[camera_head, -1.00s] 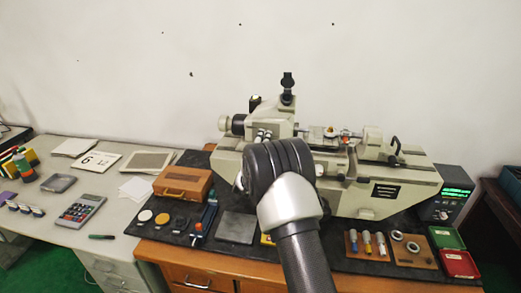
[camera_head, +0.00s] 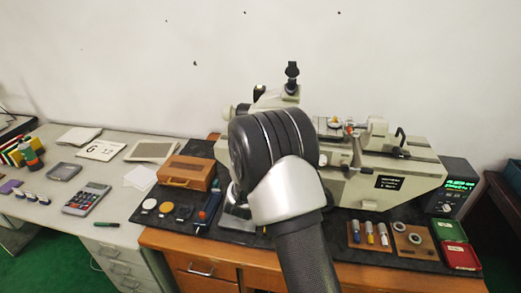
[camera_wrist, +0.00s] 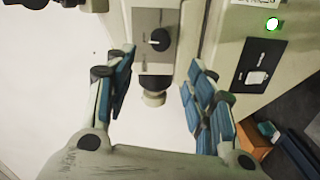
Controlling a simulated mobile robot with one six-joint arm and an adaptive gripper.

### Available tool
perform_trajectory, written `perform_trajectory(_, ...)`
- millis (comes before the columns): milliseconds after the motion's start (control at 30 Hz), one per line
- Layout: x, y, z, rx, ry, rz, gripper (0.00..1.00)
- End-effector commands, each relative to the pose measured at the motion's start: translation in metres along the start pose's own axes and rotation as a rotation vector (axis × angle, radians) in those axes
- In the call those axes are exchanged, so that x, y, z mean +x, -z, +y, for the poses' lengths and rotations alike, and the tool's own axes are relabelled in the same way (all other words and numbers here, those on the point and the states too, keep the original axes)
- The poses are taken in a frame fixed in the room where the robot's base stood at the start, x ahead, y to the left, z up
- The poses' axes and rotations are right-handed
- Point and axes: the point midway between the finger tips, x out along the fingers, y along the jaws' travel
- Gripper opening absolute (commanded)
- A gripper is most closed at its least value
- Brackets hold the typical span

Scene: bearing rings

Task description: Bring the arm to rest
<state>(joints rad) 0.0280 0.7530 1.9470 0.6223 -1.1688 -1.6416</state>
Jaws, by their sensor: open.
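My arm stands raised in the head view, in front of the large beige measuring machine (camera_head: 400,178) on the desk. In the wrist view my gripper (camera_wrist: 160,85) is open, its blue-padded fingers apart. Nothing is held between the fingers. Part of the machine, a grey block with a black knob (camera_wrist: 158,40), shows beyond and between the fingertips. My gripper's fingers are hidden behind my arm in the head view. Bearing rings (camera_head: 414,238) lie on a wooden board (camera_head: 405,252) to the right of my arm.
A brown wooden box (camera_head: 187,172) and several round pieces stand left of my arm. Red (camera_head: 461,256) and green (camera_head: 447,231) trays and a lit display unit (camera_head: 457,188) are at the right. A calculator (camera_head: 87,198) lies on the left table. Open air lies above the desk.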

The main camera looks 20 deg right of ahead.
Motion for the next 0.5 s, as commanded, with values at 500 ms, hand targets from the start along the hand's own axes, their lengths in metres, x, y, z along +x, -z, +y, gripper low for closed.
perform_trajectory(500, -0.032, 0.037, 0.029, 0.267, 0.205, 0.12, 0.5)
